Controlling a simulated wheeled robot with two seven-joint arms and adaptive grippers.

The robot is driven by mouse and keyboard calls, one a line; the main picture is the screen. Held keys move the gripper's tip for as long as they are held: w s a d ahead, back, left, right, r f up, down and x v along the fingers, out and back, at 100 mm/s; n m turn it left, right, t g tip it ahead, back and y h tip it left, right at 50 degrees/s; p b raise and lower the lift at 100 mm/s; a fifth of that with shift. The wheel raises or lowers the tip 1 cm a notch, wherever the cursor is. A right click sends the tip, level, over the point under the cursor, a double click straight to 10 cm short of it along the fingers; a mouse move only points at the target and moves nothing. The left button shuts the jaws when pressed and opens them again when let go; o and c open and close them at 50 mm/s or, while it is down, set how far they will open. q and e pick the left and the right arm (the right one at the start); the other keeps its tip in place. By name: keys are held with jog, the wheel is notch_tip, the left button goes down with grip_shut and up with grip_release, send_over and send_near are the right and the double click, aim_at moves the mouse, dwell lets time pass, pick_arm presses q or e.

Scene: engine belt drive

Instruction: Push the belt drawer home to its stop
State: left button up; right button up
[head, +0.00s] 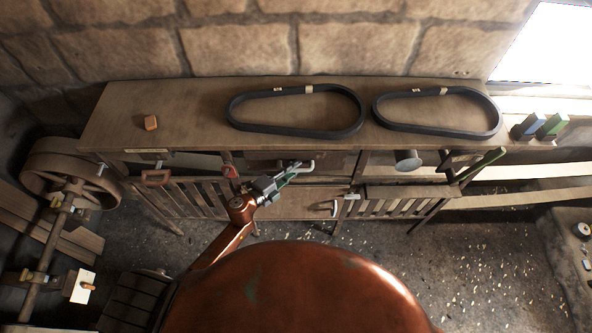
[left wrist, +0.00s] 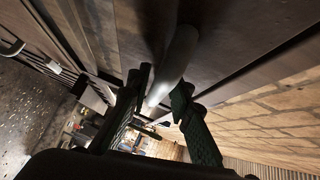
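The belt drawer (head: 335,161) sits under the middle of the bench, with a pale bar handle (head: 308,166) on its front. How far it stands out is hard to tell from above. In the left wrist view the handle (left wrist: 178,58) runs close up between my fingertips, in front of the dark drawer front (left wrist: 235,30). My left gripper (head: 294,171) is at the handle, its green-black fingers (left wrist: 165,78) apart, one on each side of the bar. Whether they touch it is unclear. My right gripper is not in view.
Two black belts (head: 248,127) (head: 388,123) and a small orange-brown block (head: 151,123) lie on the bench top (head: 190,105). Slatted fronts (head: 385,206) are below. A flywheel (head: 75,178) stands at left.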

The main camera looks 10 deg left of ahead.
pick_arm(q)
jog(key=shift+o, duration=1.2)
jog(key=shift+d, duration=0.2)
jog(key=v, duration=1.2)
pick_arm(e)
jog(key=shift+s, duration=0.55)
